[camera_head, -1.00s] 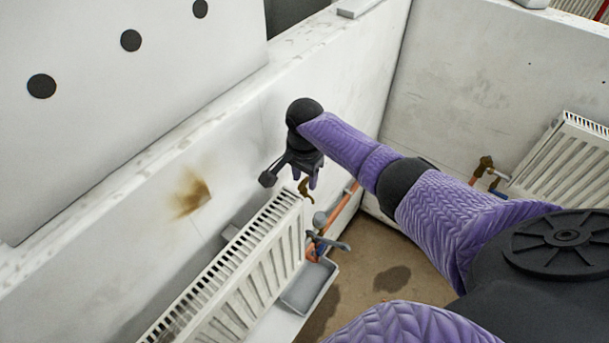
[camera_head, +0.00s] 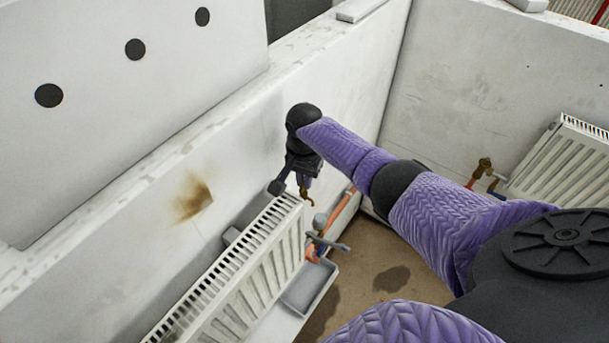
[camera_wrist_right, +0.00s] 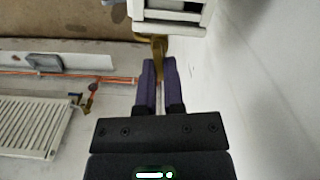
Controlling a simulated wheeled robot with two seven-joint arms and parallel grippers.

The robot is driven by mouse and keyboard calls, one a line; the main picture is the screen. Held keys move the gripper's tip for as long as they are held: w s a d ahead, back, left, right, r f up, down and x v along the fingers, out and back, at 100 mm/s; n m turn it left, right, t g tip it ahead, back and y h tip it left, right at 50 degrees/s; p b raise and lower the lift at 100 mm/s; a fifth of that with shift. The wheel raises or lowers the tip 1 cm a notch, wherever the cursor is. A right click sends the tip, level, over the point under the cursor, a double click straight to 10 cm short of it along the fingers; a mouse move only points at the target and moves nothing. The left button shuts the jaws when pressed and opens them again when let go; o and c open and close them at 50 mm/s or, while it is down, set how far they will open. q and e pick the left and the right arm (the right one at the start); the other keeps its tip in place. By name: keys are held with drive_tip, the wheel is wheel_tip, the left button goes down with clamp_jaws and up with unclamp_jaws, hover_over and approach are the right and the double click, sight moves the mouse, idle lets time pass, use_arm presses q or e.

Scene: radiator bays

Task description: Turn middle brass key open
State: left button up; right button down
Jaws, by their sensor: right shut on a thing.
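The brass key (camera_head: 308,196) sits at the upper right end of the near white radiator (camera_head: 262,275). My right gripper (camera_head: 304,184) comes down on it from above, its purple fingers shut on the key's upper part. In the right wrist view the fingers (camera_wrist_right: 159,68) are close together with the brass piece (camera_wrist_right: 158,43) at their tips, beside the white radiator end (camera_wrist_right: 170,14). The fingers hide part of the key, so its exact angle is hard to tell. My left gripper is not in view.
A grey tray (camera_head: 309,287) lies below a grey-handled valve (camera_head: 325,243) and orange pipe (camera_head: 341,208) beside the radiator. A white wall (camera_head: 245,140) stands close behind my gripper. Another radiator (camera_head: 570,160) with a brass fitting (camera_head: 484,167) is on the right wall.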

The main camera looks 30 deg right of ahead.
drive_tip(key=n+p, duration=0.1)
drive_tip(key=n, duration=0.1)
drive_tip(key=shift+n, duration=0.4)
drive_tip(key=n, duration=0.2)
drive_tip(key=shift+w+n, duration=0.1)
drive_tip(key=shift+n, duration=0.3)
drive_tip(key=n+p, duration=0.1)
drive_tip(key=n, duration=0.4)
drive_tip(key=shift+a, duration=0.15)
drive_tip(key=c, duration=0.7)
unclamp_jaws()
drive_tip(key=shift+c, duration=0.2)
